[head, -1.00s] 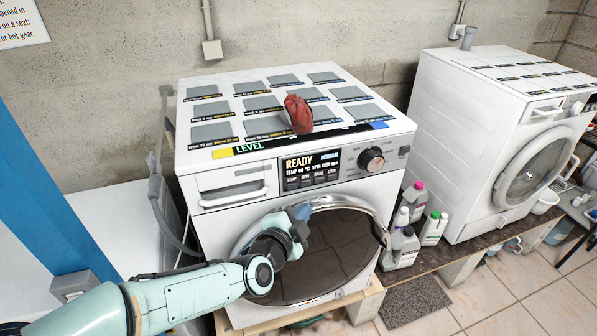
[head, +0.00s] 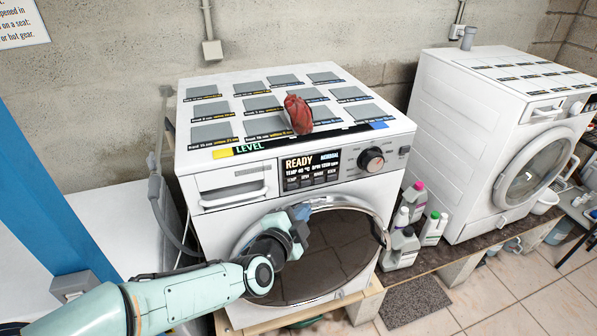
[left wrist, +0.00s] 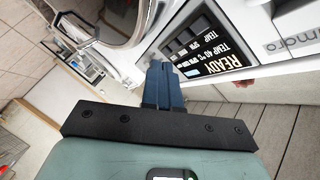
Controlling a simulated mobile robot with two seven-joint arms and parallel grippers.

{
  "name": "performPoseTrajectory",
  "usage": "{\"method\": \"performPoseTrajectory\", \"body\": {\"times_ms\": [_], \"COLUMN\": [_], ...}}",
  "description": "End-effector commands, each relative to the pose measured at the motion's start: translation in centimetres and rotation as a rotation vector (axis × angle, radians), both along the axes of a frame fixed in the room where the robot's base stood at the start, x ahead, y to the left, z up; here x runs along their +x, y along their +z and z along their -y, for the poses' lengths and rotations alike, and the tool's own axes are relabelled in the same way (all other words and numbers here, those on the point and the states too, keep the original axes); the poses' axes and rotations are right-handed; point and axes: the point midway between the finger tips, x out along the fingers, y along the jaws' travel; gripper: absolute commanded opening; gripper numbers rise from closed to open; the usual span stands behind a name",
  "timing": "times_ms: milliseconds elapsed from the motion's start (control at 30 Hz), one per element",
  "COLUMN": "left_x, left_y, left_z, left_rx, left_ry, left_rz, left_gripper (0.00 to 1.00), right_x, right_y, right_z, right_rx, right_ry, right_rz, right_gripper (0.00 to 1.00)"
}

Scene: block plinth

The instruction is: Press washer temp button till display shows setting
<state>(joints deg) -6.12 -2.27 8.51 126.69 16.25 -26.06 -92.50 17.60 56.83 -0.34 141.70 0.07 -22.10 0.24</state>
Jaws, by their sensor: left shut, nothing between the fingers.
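The white washer (head: 225,225) stands in the middle of the head view. Its black display (head: 310,168) reads READY, NORMAL, TEMP 40 °C and an RPM value that looks like 1200. A row of small buttons runs below the readout, with the TEMP button (head: 291,183) at its left end. My left gripper (head: 301,213) is shut and empty, just below the button row in front of the door's top. In the left wrist view, the blue fingers (left wrist: 160,75) are together and point toward the button row beside the display (left wrist: 212,58). Contact with a button cannot be told. My right gripper is out of view.
A round dial (head: 371,160) sits right of the display. A red item (head: 298,114) lies on the washer's labelled top. Several bottles (head: 403,245) stand to the right, before a second white machine (head: 455,140). The round door (head: 335,255) bulges below the panel.

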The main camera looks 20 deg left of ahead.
Motion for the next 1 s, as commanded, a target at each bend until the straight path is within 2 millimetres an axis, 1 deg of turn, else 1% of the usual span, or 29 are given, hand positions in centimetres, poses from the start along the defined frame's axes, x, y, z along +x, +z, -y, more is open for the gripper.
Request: {"method": "performPoseTrajectory", "body": {"times_ms": [867, 933, 1000], "left_x": [0.00, -0.20, -0.89], "left_y": [0.00, 0.06, 0.28], "left_z": [0.00, 0.20, 0.81], "left_rx": [0.000, -0.001, -0.003], "left_ry": [0.000, -0.002, -0.004], "left_rz": [0.000, 0.000, 0.001], "left_gripper": [0.00, 0.00, 0.00], "right_x": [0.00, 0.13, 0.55], "right_y": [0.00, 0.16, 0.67], "right_z": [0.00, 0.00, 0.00], "right_rx": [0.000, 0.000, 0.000], "right_ry": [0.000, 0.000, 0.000], "right_rz": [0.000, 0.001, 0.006], "right_gripper": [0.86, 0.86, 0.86]}}
